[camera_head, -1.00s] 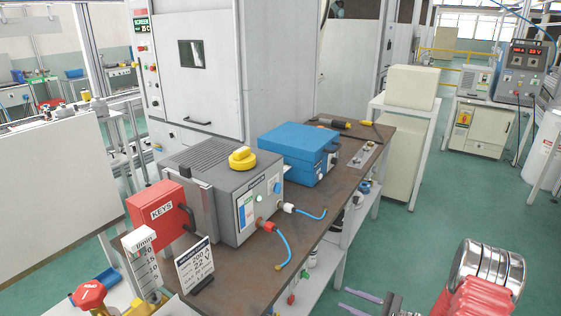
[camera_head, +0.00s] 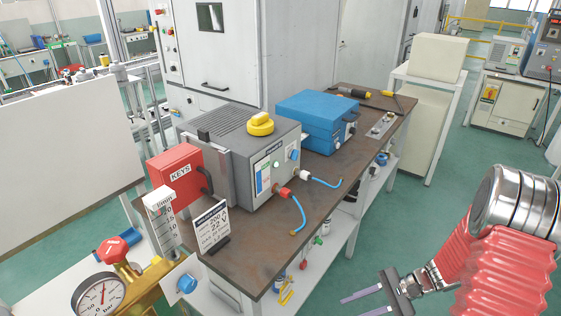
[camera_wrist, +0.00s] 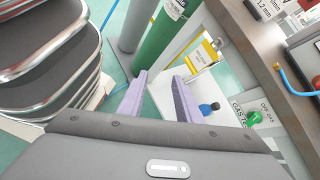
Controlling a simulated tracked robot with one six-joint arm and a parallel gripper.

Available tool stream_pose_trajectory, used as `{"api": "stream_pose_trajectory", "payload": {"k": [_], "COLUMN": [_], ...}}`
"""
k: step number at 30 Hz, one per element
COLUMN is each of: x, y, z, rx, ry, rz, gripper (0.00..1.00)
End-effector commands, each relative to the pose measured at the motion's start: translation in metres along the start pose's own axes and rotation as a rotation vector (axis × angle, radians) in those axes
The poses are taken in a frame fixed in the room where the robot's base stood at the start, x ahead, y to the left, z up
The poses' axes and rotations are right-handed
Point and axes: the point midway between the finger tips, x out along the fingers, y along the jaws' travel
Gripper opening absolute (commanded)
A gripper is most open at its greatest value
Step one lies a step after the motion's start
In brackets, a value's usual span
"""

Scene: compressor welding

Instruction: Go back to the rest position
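My gripper (camera_head: 347,307) is at the bottom right of the head view, at the end of my red-sleeved arm, in front of the workbench's right side. In the wrist view my gripper (camera_wrist: 159,77) shows two pale purple fingers spread apart with nothing between them. Beyond the fingers are a green cylinder (camera_wrist: 160,45) and the white shelf under the bench. The fingers appear clear of both, though the exact distance cannot be told.
The brown workbench (camera_head: 262,270) carries a grey welding unit (camera_head: 265,170), a blue case (camera_head: 312,118) and a red KEYS box (camera_head: 172,185). A pressure gauge (camera_head: 98,298) stands at lower left. Green floor (camera_head: 440,225) is open to the right of the bench.

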Motion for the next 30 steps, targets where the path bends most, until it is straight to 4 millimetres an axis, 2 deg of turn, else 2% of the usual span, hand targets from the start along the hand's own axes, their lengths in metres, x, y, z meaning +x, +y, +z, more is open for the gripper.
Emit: {"api": "stream_pose_trajectory", "payload": {"k": [9, 30], "x": [-0.021, -0.073], "y": [0.011, 0.019], "z": [0.044, 0.124], "rx": [-0.158, -0.53], "ry": [0.134, 0.454], "rz": [0.201, 0.519], "gripper": [0.31, 0.31]}}
